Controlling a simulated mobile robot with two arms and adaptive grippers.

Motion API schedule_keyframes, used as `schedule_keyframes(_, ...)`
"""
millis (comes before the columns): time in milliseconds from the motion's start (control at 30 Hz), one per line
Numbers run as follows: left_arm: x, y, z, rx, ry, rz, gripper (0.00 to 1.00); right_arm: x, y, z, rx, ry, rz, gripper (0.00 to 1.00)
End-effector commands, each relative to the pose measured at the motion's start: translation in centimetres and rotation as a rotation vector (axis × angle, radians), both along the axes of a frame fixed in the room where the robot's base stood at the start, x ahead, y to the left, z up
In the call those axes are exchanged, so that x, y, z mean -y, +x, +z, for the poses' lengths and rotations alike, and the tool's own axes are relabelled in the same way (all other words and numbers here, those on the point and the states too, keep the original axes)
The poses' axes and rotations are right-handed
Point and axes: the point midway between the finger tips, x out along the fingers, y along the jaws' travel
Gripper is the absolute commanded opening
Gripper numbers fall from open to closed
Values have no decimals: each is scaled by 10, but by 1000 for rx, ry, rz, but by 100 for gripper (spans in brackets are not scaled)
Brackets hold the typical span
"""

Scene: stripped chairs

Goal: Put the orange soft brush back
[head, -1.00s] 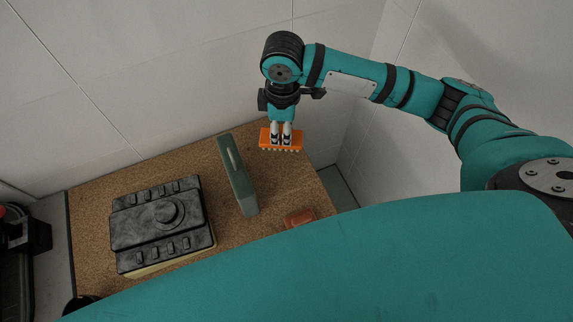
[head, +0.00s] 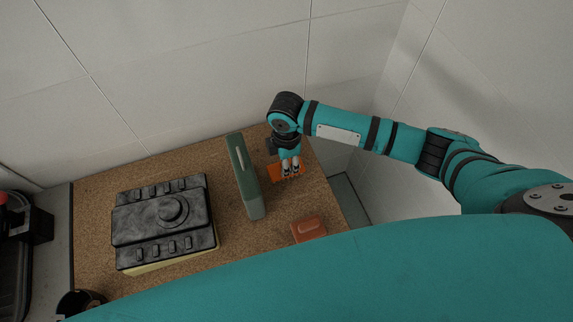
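The orange soft brush (head: 276,173) is in the head view, just right of the upright green case, low over the cork-coloured board or touching it; I cannot tell which. My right gripper (head: 291,174) comes down on it from above, and its fingers appear closed on the brush's top. The fingers hide part of the brush. My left gripper is not in view.
The green case (head: 247,180) stands close left of the brush. A red-orange block (head: 308,229) lies nearer on the board (head: 250,238). A black, knobbed box (head: 165,220) sits at left. White walls close off the back and right.

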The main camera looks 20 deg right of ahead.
Motion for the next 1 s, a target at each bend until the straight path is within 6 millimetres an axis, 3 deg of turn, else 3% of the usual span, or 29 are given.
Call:
schedule_keyframes(133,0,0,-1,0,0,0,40,0,-1,-19,-2,-1,1,3)
schedule_keyframes(467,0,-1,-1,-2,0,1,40,0,0,-22,-1,0,0,3)
schedule_keyframes(500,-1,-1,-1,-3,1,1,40,0,0,-23,-1,0,0,30)
schedule_keyframes(667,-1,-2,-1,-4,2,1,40,0,0,-22,-1,0,0,51)
schedule_keyframes(1000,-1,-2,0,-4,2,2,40,0,0,-18,0,0,0,52)
